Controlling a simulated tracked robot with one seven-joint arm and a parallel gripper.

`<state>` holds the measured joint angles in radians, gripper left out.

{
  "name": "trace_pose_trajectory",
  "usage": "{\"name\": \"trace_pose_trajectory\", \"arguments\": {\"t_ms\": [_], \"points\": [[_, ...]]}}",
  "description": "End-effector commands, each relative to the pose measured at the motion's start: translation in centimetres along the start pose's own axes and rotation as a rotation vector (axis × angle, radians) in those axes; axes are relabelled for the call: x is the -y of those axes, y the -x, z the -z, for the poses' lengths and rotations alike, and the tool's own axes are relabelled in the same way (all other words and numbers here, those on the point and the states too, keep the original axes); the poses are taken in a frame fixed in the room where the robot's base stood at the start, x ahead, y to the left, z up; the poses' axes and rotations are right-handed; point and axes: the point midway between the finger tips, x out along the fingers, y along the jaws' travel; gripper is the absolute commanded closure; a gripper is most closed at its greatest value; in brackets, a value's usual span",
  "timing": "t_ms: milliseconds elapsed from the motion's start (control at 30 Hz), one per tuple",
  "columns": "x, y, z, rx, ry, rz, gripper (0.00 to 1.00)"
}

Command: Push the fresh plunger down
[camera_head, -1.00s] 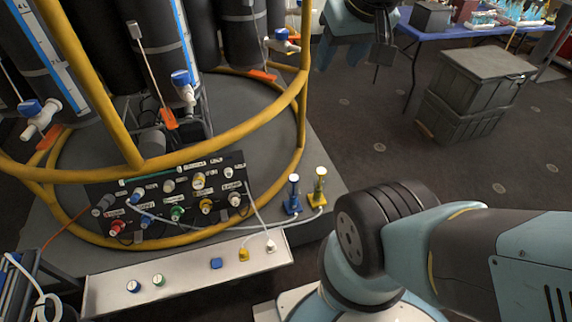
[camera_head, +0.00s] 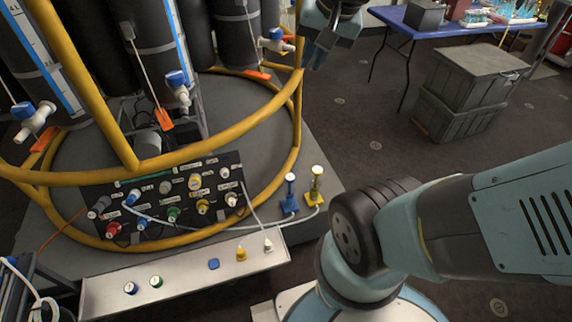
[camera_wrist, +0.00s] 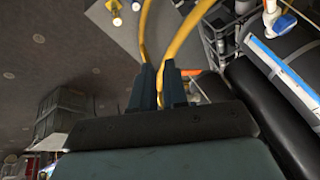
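Two plungers with pale round tops stand upright at the right corner of the grey platform. One is blue (camera_head: 290,195) and one is yellow (camera_head: 315,187). I cannot read which is the fresh one. They also show small at the top of the wrist view, the blue one (camera_wrist: 136,5) and the yellow one (camera_wrist: 116,20). My gripper (camera_head: 314,60) is high, near the yellow rail and well apart from both plungers. In the wrist view my gripper (camera_wrist: 159,68) is empty, with a narrow gap between its fingers.
A yellow tubular rail (camera_head: 215,149) rings the black tanks. A panel of coloured knobs (camera_head: 165,200) and a pale ledge (camera_head: 185,279) lie to the plungers' left. Grey crates (camera_head: 470,85) and a blue table (camera_head: 385,17) stand at right. Open floor lies between.

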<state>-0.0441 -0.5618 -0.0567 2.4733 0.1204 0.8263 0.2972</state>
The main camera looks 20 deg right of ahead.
Motion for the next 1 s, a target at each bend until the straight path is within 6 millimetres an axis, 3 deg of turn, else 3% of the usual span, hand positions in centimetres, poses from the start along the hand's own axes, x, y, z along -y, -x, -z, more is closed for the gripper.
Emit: {"name": "trace_pose_trajectory", "arguments": {"t_ms": [133, 533, 1000], "points": [[1.0, -3.2, 1.6, 0.068, -0.233, 0.020, 1.00], [2.6, -12.6, 4.9, 0.205, -0.890, -0.022, 1.00], [1.6, -25.3, 6.2, 0.221, -1.668, -0.223, 1.00]]}}
